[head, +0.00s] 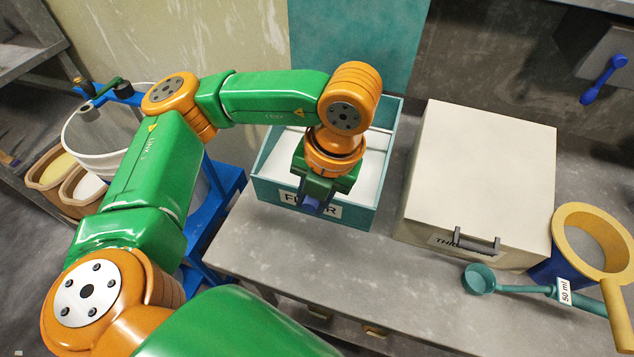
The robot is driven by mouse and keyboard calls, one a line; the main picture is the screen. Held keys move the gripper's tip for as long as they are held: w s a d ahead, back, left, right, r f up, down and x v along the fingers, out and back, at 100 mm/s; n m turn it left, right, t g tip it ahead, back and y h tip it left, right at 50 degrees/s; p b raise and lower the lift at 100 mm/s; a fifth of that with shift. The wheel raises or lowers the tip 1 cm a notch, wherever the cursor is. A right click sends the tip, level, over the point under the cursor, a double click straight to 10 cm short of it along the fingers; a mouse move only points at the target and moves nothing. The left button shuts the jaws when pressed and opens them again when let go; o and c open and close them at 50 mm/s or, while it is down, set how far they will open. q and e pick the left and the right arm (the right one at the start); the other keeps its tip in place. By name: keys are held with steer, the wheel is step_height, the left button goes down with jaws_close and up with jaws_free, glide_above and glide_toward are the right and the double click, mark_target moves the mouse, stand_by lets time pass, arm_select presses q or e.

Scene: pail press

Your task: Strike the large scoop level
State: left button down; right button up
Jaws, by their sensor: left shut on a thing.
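My left gripper (318,190) points down over the front of a teal open bin (262,190), whose label is partly covered and shows only "F" and "R" clearly. It is shut on a dark blue handle (311,206), seemingly the large scoop's. The scoop's bowl is hidden behind the gripper and arm, so I cannot tell how full or level it is. White material (370,165) shows inside the bin. My right gripper is not in view.
A closed cream box (485,165) with a dark handle stands right of the bin. A small teal scoop (480,279) tagged "50 ml" lies at the counter's front right, near a yellow-rimmed blue container (568,225). Counter (300,245) before the bin is bare.

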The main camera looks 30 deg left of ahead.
arm_select(q)
steer(key=s+d+r+p, duration=0.1)
steer(key=s+r+p, duration=0.4)
steer(key=s+r, duration=0.1)
steer(key=shift+s+d+r, duration=0.25)
steer(key=shift+s+r, duration=0.05)
steer(key=shift+r, duration=0.2)
stand_by(0.4)
stand_by(0.7)
